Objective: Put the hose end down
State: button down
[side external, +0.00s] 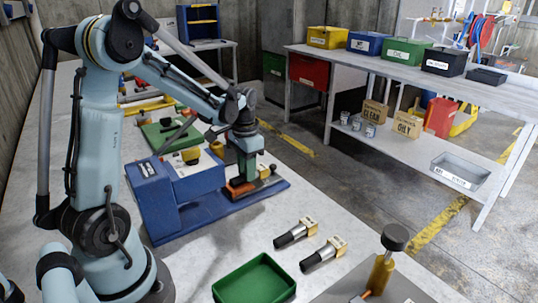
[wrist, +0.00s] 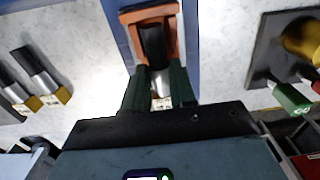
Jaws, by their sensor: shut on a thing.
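My gripper (wrist: 160,98) points down with its two dark green fingers closed on a hose end (wrist: 153,42), which has a black sleeve and a silver neck. The black part lies over an orange cradle (wrist: 137,17) in the wrist view. In the side view my gripper (side external: 245,178) is low over the orange cradle (side external: 268,183) at the right end of the blue compactor base (side external: 262,194). The fingers hide most of the hose end there. I cannot tell whether it touches the cradle.
Two similar black, silver and brass fittings (side external: 296,232) (side external: 323,254) lie on the table. A green tray (side external: 254,281) is in front. A dark plate with a knobbed brass post (side external: 383,270) stands at front right. The blue compactor body (side external: 165,200) stands left of my gripper.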

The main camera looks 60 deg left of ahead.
jog(key=shift+f, duration=0.4)
jog(key=c, duration=0.9)
grip_release()
jog(key=shift+r, duration=0.1)
notch_tip(320, 180, up, 13)
jog(key=s+d+f+t, duration=0.1)
jog(key=s+d+t, duration=0.1)
jog(key=d, duration=0.3)
jog(key=s+d+f+t, duration=0.1)
jog(key=s+d+t, duration=0.1)
jog(key=d, duration=0.3)
jog(key=s+d+f+t, duration=0.1)
jog(key=s+d+t, duration=0.1)
jog(key=d, duration=0.4)
jog(key=shift+f+t, duration=0.15)
jog(key=shift+t, duration=0.55)
